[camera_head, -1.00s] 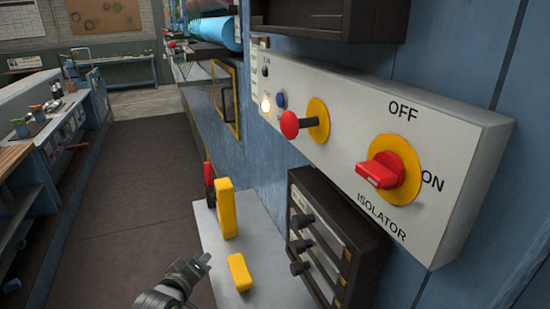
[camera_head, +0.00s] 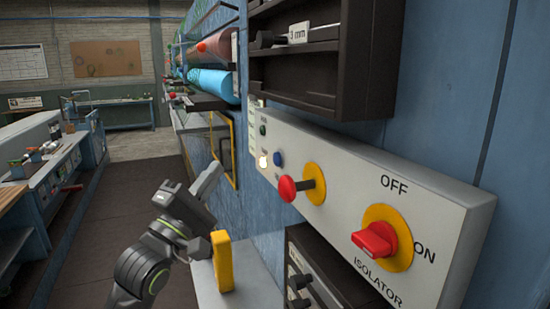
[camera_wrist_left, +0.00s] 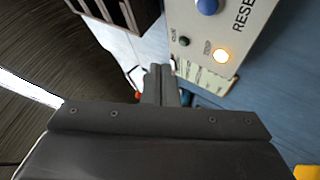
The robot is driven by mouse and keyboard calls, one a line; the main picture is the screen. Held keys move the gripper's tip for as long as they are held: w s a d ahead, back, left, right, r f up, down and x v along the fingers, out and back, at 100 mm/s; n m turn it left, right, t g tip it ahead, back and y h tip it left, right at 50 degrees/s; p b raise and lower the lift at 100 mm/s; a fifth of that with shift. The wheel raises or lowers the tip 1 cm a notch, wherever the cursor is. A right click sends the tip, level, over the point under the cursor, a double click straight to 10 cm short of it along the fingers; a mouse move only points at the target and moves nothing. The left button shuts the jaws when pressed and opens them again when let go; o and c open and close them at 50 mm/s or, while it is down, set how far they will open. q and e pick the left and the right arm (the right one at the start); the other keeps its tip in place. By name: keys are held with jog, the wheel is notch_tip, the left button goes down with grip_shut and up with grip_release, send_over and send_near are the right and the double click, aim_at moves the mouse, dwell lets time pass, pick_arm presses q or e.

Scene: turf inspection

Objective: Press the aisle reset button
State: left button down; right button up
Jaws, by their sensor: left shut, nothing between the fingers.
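The blue reset button (camera_head: 278,158) sits on the grey control panel (camera_head: 440,190) on the blue wall. In the left wrist view the blue button (camera_wrist_left: 207,6) is at the top edge beside the word RESET. A lit lamp (camera_wrist_left: 221,55) and a small dark green button (camera_wrist_left: 184,41) are below it. My left gripper (camera_head: 207,182) is raised in front of the panel, left of the button and apart from it. In the left wrist view its fingers (camera_wrist_left: 160,85) are together and empty. My right gripper is not in view.
A red mushroom button (camera_head: 288,188) and a red isolator switch (camera_head: 373,243) stick out of the panel. A dark shelf (camera_head: 350,70) hangs above it. A yellow block (camera_head: 222,262) stands on the ledge below. The aisle floor (camera_head: 95,215) at left is clear.

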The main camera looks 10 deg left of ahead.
aim_at(278, 159)
pick_arm(q)
jog(key=shift+r, duration=0.2)
jog(key=w+d+b, duration=0.5)
jog(key=d, duration=0.2)
jog(key=shift+d, duration=0.2)
dwell(0.3)
dwell(0.6)
dwell(1.2)
jog(key=shift+d, duration=0.1)
